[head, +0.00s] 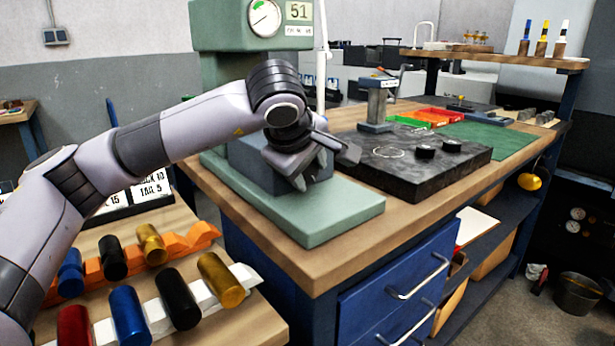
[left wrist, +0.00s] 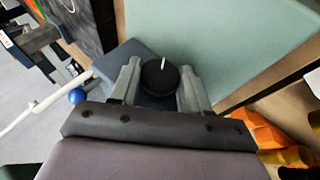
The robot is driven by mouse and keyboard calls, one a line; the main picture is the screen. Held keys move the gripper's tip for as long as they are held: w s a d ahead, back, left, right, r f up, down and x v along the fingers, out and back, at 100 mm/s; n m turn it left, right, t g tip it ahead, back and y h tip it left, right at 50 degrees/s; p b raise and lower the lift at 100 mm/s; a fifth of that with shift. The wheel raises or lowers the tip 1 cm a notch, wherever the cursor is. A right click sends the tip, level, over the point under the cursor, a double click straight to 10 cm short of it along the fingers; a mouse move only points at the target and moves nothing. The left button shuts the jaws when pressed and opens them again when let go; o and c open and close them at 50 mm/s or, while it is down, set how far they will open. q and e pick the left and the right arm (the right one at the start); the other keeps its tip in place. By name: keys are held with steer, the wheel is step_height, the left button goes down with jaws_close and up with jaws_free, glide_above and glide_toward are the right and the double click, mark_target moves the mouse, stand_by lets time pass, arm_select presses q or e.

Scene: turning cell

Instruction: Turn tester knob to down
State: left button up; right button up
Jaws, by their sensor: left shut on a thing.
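The tester is a green machine (head: 215,30) with a round dial at its top, a green base plate (head: 335,215) and a blue-grey block (head: 250,165) low on its front. Its knob (left wrist: 160,80) is round and black with a white pointer mark. In the left wrist view the mark points to the top of the picture, leaning slightly right. My left gripper (head: 312,172) is at the block, its fingers on both sides of the knob and shut on it; these fingers also show in the left wrist view (left wrist: 159,75). The head view hides the knob behind my gripper.
A black slab (head: 410,165) with small dark pieces lies right of the tester on the wooden bench. In the left wrist view a blue ball (left wrist: 76,96) on a white rod is near my gripper.

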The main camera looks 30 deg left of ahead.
stand_by(0.3)
arm_select(q)
steer(key=o, duration=1)
steer(key=shift+r, duration=0.1)
steer(key=v, duration=0.7)
steer(key=shift+d, duration=0.1)
